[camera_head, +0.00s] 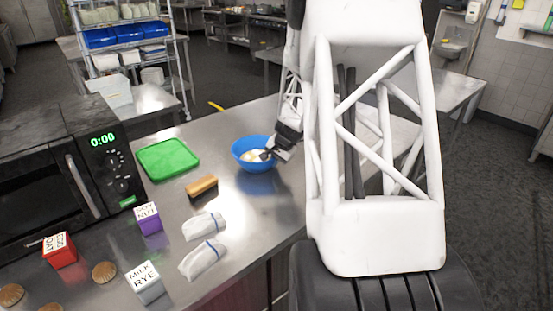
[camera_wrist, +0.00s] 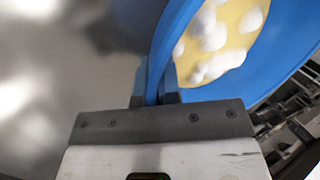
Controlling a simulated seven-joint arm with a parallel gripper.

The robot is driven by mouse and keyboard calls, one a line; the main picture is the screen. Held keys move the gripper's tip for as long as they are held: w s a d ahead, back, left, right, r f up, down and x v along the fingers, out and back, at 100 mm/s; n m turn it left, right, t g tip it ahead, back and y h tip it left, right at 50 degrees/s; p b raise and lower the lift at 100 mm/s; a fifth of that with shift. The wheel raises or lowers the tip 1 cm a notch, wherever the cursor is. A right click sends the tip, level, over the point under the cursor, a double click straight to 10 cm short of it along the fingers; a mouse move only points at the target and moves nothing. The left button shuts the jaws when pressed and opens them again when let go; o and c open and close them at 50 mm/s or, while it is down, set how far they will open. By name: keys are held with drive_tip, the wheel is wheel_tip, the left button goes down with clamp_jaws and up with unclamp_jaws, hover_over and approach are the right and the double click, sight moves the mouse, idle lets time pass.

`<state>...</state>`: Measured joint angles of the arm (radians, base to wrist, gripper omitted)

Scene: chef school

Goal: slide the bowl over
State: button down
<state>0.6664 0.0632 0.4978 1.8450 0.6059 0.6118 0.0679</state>
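The blue bowl (camera_head: 240,155) stands on the steel counter in the head view, with pale, lumpy contents inside. My gripper (camera_head: 267,154) is at the bowl's right side, its fingertips at the rim. In the wrist view the blue bowl (camera_wrist: 173,32) fills the upper right, with white lumps on a yellow base inside. The bowl's wall runs between the two fingers of my gripper (camera_wrist: 155,85), which sit close against it on both sides. The far tips are partly hidden by the wall.
A green tray (camera_head: 168,160) lies left of the bowl on the steel counter (camera_head: 225,185). A brown-topped brush or block (camera_head: 202,187), white wrapped packets (camera_head: 204,226) and lettered cubes (camera_head: 148,218) lie nearer. A microwave (camera_head: 50,165) stands at the left.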

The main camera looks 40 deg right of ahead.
drive_tip(key=shift+s+a, duration=0.25)
drive_tip(key=shift+a, duration=0.2)
drive_tip(key=c, duration=1.2)
unclamp_jaws()
drive_tip(key=shift+c, duration=0.2)
drive_tip(key=shift+r, duration=0.1)
drive_tip(key=v, duration=0.7)
drive_tip(key=shift+r, duration=0.2)
drive_tip(key=shift+s, duration=0.15)
drive_tip(key=shift+r, duration=0.1)
